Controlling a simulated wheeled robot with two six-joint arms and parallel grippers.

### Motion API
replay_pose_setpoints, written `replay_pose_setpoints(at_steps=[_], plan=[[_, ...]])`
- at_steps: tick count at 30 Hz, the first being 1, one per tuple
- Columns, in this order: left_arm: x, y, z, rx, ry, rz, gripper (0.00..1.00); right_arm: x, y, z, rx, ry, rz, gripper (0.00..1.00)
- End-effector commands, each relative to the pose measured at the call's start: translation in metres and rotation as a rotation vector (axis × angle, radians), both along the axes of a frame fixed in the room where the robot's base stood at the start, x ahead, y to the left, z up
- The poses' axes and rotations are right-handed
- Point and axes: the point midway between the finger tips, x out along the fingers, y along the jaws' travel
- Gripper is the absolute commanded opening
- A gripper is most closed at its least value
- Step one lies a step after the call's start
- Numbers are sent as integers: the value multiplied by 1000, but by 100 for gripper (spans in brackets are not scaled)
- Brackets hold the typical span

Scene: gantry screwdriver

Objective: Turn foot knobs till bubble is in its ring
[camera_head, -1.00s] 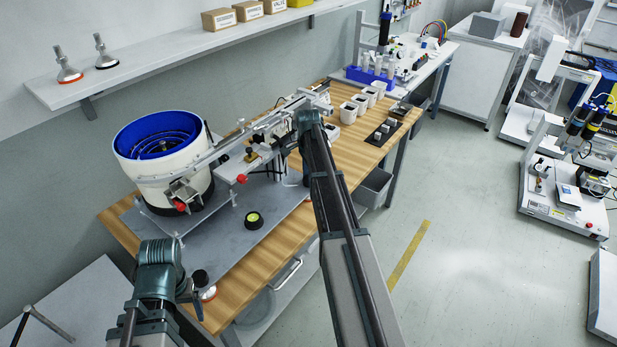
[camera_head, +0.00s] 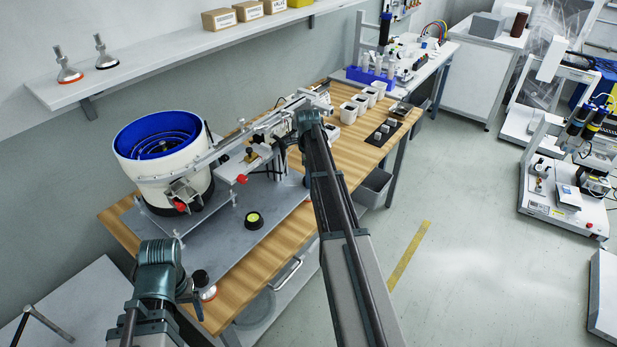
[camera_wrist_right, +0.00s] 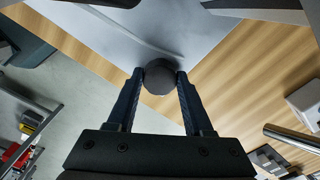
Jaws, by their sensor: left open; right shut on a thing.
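The round bubble level (camera_head: 254,219), black with a yellow-green face, sits on the grey base plate (camera_head: 225,248) under the bowl feeder (camera_head: 165,165). Its bubble is too small to place in the head view. In the right wrist view, my right gripper (camera_wrist_right: 160,80) is shut on a dark round foot knob (camera_wrist_right: 160,76), one finger on each side. In the head view my right arm hides most of that grip. My left gripper (camera_head: 192,296) is low at the left, mostly hidden by its arm, beside another black foot knob (camera_head: 201,279) with an orange-and-white foot.
A wooden bench (camera_head: 262,262) carries the plate and feeder. A linear track (camera_head: 235,145) runs from the bowl to the right. White cups (camera_head: 349,112) stand farther back. A wall shelf (camera_head: 150,62) holds two spare feet.

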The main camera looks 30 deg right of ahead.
Motion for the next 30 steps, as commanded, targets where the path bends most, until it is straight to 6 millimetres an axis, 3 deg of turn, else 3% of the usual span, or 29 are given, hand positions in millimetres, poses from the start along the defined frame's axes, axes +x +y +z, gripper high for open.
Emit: replay_pose_setpoints(at_steps=[7,8,13,23,30], plan=[[0,0,0,0,0,0,82,0,0,0,0,0,1,0],[0,0,0,0,0,0,82,0,0,0,0,0,1,53],[0,0,0,0,0,0,82,0,0,0,0,0,1,82],[0,0,1,0,0,0,82,0,0,1,0,0,2,82],[0,0,14,0,0,0,82,0,0,14,0,0,2,82]])
